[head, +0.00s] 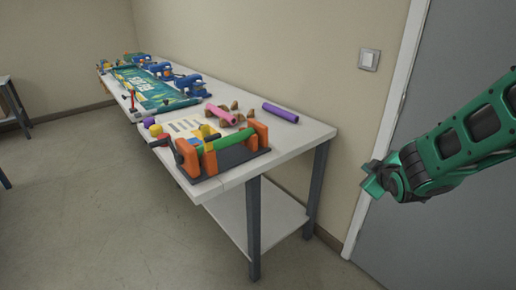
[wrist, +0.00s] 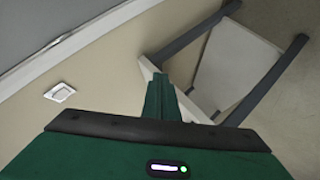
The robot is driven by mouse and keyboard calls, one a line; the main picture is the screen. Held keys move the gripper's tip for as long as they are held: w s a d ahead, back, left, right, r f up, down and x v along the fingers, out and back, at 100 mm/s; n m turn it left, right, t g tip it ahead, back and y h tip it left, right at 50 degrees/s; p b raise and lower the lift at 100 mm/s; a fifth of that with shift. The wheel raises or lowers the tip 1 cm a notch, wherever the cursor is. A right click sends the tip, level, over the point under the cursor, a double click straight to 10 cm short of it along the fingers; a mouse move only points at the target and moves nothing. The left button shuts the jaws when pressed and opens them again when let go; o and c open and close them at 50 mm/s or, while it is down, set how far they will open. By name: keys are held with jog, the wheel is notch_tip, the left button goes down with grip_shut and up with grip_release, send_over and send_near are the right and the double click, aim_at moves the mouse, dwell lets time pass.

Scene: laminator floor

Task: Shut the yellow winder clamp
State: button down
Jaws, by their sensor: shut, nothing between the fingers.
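An orange winder (head: 262,134) with a green roll (head: 228,140) on a dark base stands at the near end of the long white table. Small yellow parts (head: 207,132) show beside and behind it, and a yellow knob (head: 156,130) stands at its left. They are too small to tell which is the yellow clamp or whether it is open. My gripper (head: 372,181) is at the right of the head view, apart from the table and in front of the door edge. It is shut and empty; its green fingers (wrist: 158,98) also show in the wrist view.
A purple roll (head: 281,113), a pink roll and brown pieces lie behind the winder. Blue devices and a green printed sheet (head: 155,90) fill the far table. A wall switch (head: 369,59) and a grey door (head: 425,140) are at right.

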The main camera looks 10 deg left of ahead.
jog(key=w+a+n+t+y, duration=0.2)
jog(key=a+n+y, duration=0.15)
jog(key=a, duration=0.75)
jog(key=n+y, duration=1.3)
jog(key=n, duration=0.1)
send_near(209, 139)
jog(key=w+a+r, duration=0.1)
jog(key=w+a, duration=0.2)
jog(key=w, duration=0.2)
jog(key=shift+a+r+m+t, duration=0.2)
jog(key=shift+a+m+t, duration=0.1)
jog(key=shift+m, duration=0.05)
jog(key=shift+s+r, duration=0.1)
